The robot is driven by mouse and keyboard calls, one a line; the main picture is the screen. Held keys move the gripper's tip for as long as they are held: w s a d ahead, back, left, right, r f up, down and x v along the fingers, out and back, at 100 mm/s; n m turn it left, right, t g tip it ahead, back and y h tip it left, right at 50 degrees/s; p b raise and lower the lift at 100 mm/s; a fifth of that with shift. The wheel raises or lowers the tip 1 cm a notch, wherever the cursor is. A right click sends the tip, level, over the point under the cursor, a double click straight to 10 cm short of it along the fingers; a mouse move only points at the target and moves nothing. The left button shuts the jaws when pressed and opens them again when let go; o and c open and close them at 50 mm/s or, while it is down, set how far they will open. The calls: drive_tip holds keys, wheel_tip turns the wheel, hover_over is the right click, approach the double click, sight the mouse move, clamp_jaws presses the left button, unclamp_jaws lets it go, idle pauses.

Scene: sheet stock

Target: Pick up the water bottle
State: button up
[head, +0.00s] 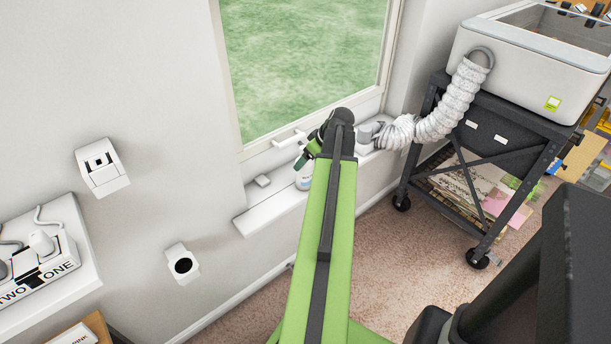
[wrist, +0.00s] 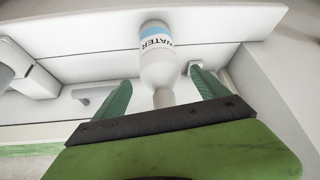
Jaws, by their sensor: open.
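The water bottle (head: 303,181) stands on the white window sill in the head view, mostly hidden behind my green arm. In the wrist view the white bottle (wrist: 158,68) has a blue-and-white label reading "WATER". Its narrow neck points toward my gripper. My gripper (head: 307,152) is at the sill, close above the bottle. In the wrist view the two green fingers of my gripper (wrist: 161,77) are apart, one on each side of the bottle's upper part. Gaps show between the fingers and the bottle, so neither seems to touch it.
A window handle (head: 290,139) sticks out near my gripper. A white flexible hose (head: 440,118) runs from the white machine (head: 520,65) on a black cart to the sill's right.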

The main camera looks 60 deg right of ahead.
sight(304, 176)
drive_tip(key=b+x, duration=0.1)
drive_tip(key=x, duration=0.1)
drive_tip(key=b+x, duration=0.1)
drive_tip(key=shift+s+f+b, duration=0.2)
drive_tip(key=shift+f+b, duration=0.15)
drive_tip(key=shift+f, duration=0.2)
drive_tip(key=shift+w, duration=0.25)
clamp_jaws()
